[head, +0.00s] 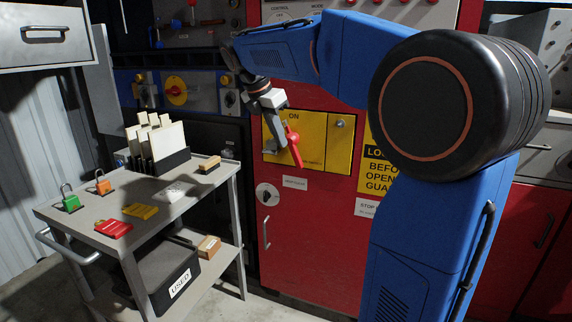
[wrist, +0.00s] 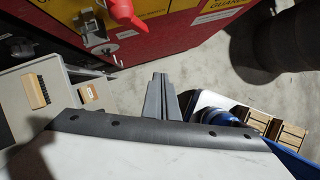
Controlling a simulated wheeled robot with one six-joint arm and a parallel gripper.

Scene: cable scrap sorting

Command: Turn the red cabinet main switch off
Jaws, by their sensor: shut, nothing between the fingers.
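The red cabinet (head: 310,228) stands in the middle of the head view. On its yellow switch plate (head: 340,145), with ON printed near the top, is the red switch handle (head: 294,148). The handle slants downward and slightly right. My gripper (head: 279,146) is shut and empty, just left of the handle and overlapping the plate's left half. I cannot tell whether it touches the handle in the head view. In the wrist view the shut fingers (wrist: 159,82) point away from the camera, and the handle (wrist: 126,13) shows at the top, apart from them.
A grey cart (head: 75,212) stands left of the cabinet, with a green padlock (head: 70,199), an orange padlock (head: 103,184), red tags (head: 113,229) and yellow tags (head: 141,211). A black bin (head: 165,276) marked USED sits on its lower shelf. A yellow warning sign (head: 378,168) is right of the switch.

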